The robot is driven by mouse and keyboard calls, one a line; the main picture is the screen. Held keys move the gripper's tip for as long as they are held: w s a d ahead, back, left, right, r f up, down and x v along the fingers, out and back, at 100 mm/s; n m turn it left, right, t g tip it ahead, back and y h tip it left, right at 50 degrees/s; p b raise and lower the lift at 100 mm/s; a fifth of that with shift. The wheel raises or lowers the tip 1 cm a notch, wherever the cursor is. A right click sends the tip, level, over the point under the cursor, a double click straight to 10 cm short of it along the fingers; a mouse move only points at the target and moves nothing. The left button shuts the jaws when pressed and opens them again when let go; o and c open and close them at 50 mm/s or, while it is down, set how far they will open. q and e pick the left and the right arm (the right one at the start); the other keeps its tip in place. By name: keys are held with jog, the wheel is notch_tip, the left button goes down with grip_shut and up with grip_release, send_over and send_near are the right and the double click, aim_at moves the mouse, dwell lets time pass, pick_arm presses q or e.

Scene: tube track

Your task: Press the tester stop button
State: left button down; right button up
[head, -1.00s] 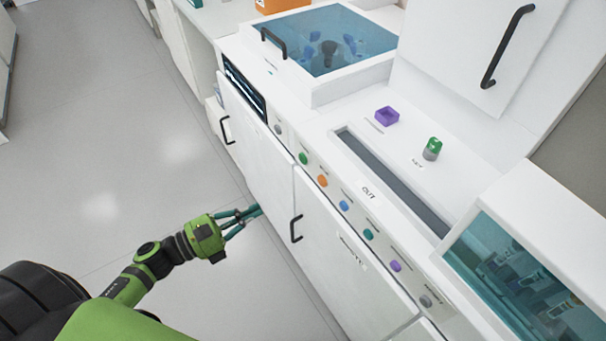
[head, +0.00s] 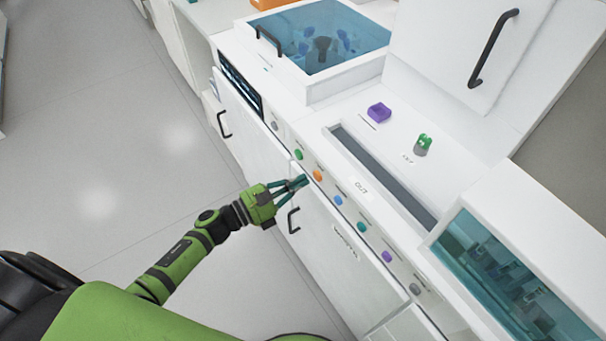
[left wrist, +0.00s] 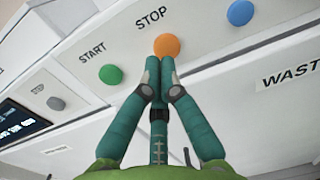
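The orange stop button (head: 318,175) is on the front panel of the white machine, and in the left wrist view the orange button (left wrist: 167,46) sits under the label STOP. My left gripper (head: 303,181) has its teal fingers closed together, just in front of and slightly below the orange button. In the left wrist view the fingertips (left wrist: 160,64) lie just under the orange button and overlap its lower edge; I cannot tell whether they touch it. My right gripper is not in view.
A green START button (left wrist: 111,74) and a blue button (left wrist: 240,12) flank the orange one. Teal (head: 362,227), purple (head: 387,256) and grey (head: 415,289) buttons continue along the panel. A black door handle (head: 293,221) sticks out below my gripper.

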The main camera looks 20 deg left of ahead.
aim_at(314, 174)
pick_arm(q)
jog(key=shift+x, duration=0.8)
jog(key=shift+b+x, duration=0.65)
jog(key=shift+x, duration=0.1)
jog(key=shift+r, duration=0.2)
